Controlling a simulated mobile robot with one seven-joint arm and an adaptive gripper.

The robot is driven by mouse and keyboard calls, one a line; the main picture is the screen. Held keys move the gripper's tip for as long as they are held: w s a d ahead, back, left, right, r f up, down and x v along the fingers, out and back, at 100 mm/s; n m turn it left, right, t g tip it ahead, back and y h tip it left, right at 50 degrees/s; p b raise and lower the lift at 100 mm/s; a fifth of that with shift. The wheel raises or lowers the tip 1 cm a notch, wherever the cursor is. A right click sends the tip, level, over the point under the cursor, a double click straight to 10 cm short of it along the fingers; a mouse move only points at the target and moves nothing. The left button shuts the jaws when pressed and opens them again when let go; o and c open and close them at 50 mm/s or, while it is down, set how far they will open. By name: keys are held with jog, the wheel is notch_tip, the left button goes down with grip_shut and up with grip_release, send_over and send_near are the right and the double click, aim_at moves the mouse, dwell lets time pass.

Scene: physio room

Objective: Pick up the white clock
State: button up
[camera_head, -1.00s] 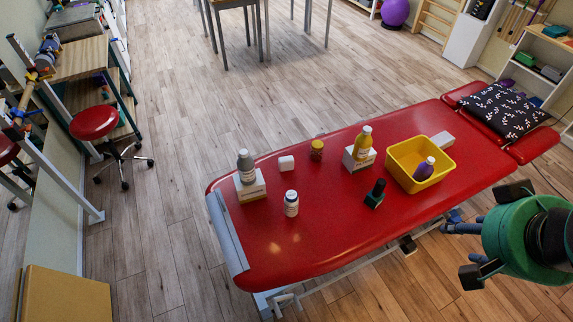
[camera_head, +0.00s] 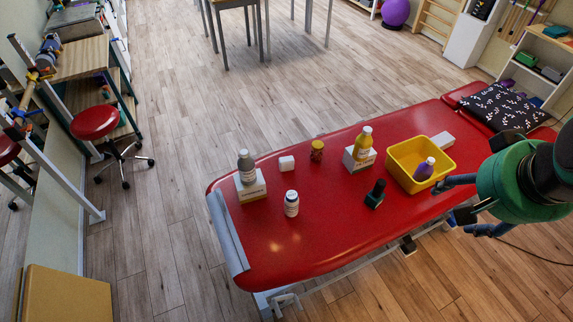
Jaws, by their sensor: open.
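My gripper (camera_head: 462,206) is at the right, by the table's front edge near the yellow bin. Its fingers are spread with nothing between them. It is well away from the white item, with bottles and the bin between.
A grey bottle (camera_head: 246,165) and a yellow bottle (camera_head: 363,143) stand on white boxes. A white bottle (camera_head: 292,204), dark green bottle (camera_head: 376,193), amber jar (camera_head: 317,150) and yellow bin (camera_head: 405,178) holding a purple bottle (camera_head: 424,169) share the table.

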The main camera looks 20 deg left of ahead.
jog(key=w+a+f+m+g, duration=0.1)
jog(key=w+a, duration=0.4)
jog(key=w, duration=0.4)
jog(key=w+a+f+m+g+p, duration=0.1)
jog(key=w+a+m, duration=0.1)
jog(key=w+a, duration=0.45)
jog(key=w+a+f+m, duration=0.1)
jog(key=w+a, duration=0.3)
jog(key=w, duration=0.7)
jog(key=m+g+p, duration=0.2)
jog(key=m+g, duration=0.1)
jog(key=m, duration=0.3)
send_over(287, 161)
notch_tip(287, 161, down, 40)
jog(key=shift+f, duration=0.15)
jog(key=shift+f, duration=0.1)
jog(key=shift+f, duration=4.2)
